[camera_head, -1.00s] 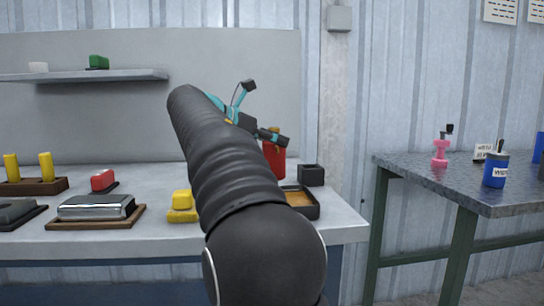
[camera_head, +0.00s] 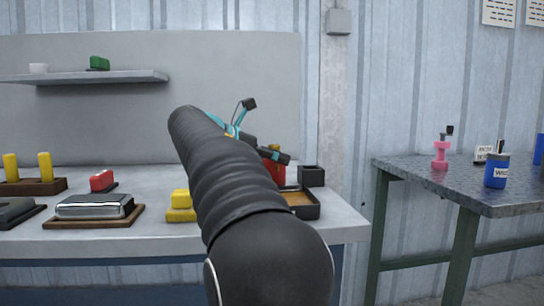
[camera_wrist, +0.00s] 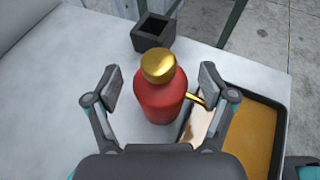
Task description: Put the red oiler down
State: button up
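The red oiler (camera_wrist: 160,95) stands upright on the bench top, its gold cap facing the wrist camera and its gold spout pointing right. My gripper (camera_wrist: 162,88) is open around it, one finger on each side. A narrow gap shows between each finger pad and the red body. In the head view the oiler (camera_head: 279,173) is partly hidden behind my gripper (camera_head: 288,158) and arm. The oiler's base is mostly hidden in both views.
A black tray with an amber bottom (camera_wrist: 258,128) lies close right of the oiler. A small black open box (camera_wrist: 153,33) stands just beyond it. A yellow object (camera_head: 181,205) is left of my arm. Bare bench lies left of the oiler.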

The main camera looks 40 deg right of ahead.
jog(key=shift+a+r, duration=0.25)
jog(key=shift+r, duration=0.1)
jog(key=s+p+v, duration=0.1)
jog(key=p+v, duration=0.1)
jog(key=v, duration=0.9)
jog(key=shift+w+a+p, duration=0.2)
jog(key=shift+w+p, duration=0.1)
jog(key=shift+w, duration=0.2)
jog(key=shift+r, duration=0.1)
dwell(1.3)
